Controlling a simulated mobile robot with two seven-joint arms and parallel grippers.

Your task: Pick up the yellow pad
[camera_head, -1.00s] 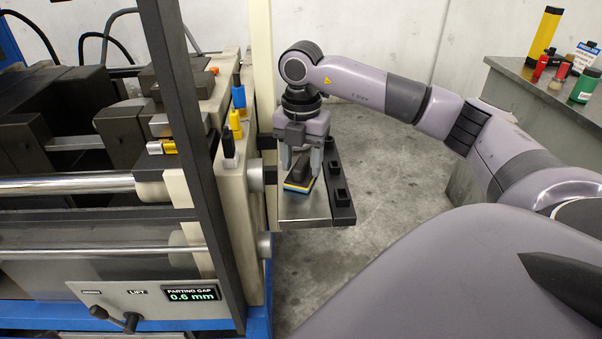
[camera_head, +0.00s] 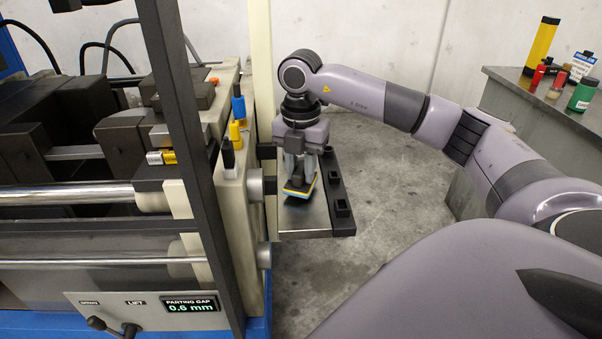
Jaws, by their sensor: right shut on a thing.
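The yellow pad (camera_head: 301,193) is a small block with a yellow and blue layered base and a dark grip on top. It is tilted a little above the metal shelf (camera_head: 303,220) on the side of the press. My right gripper (camera_head: 299,178) points down and is shut on the pad's dark grip. Whether an edge of the pad still touches the shelf is hard to tell. My left gripper is not in view.
The press (camera_head: 100,245) fills the left side, with a dark upright bar in front. Black blocks (camera_head: 338,200) line the shelf's right edge. A bench (camera_head: 540,100) with bottles stands at the far right. Open floor lies between.

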